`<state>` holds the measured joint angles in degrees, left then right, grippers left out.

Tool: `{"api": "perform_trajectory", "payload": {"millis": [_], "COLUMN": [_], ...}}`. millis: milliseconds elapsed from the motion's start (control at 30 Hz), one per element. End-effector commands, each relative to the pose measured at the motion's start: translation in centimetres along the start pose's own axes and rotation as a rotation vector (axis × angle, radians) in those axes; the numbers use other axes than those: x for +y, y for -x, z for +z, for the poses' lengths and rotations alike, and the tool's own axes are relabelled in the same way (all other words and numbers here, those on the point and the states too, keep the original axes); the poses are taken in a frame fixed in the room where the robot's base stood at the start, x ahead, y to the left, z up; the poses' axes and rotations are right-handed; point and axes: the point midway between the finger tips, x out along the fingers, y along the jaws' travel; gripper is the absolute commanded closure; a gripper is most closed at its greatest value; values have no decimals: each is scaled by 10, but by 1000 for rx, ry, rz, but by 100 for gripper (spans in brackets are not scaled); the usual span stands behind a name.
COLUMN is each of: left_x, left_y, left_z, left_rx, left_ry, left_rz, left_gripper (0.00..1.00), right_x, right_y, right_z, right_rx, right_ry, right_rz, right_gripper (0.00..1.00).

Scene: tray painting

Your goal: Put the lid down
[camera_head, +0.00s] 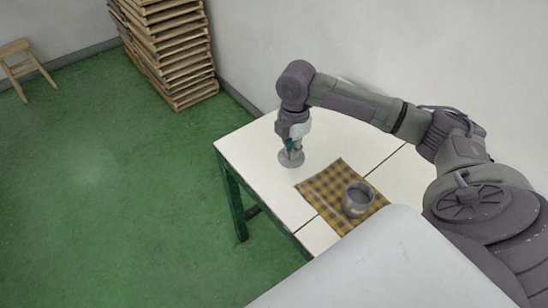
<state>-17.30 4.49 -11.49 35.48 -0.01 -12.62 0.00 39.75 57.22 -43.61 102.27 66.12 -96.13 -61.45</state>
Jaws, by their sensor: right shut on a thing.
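My right gripper (292,143) points down over the far left part of the white table (255,160). It is shut on a small round grey lid (291,159). The lid is at or just above the table top; I cannot tell whether it touches. An open grey pot (357,199) stands on a yellow and dark checked cloth (327,183), to the right of and nearer than the lid. My left gripper is not in view.
A thin stick-like thing (323,203) lies on the cloth, left of the pot. Stacked wooden trays (170,50) stand on the green floor by the wall. A wooden stool (22,65) is at the far left. The table's far left corner is bare.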

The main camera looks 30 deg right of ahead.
Motion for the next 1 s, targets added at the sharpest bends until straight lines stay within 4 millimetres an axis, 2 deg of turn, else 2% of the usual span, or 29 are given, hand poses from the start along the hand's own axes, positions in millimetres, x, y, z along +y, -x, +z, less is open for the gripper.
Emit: {"api": "perform_trajectory", "payload": {"millis": [100, 300, 467, 733, 1000], "left_x": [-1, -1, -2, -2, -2], "left_y": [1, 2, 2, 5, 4], "left_z": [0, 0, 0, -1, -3], "left_rx": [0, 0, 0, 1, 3], "left_ry": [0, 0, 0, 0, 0], "left_rz": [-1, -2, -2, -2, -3], "left_gripper": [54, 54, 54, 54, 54], "right_x": [28, 54, 59, 58, 58], "right_y": [-15, -33, -39, -74, -76], "right_z": [-8, -12, -13, -13, -13], "right_rx": [4, 0, -1, -2, -2], "right_ry": [-1, -1, -1, -2, -1], "right_rz": [0, -1, -1, -3, 0], "right_gripper": [100, 100, 100, 100, 100]}}
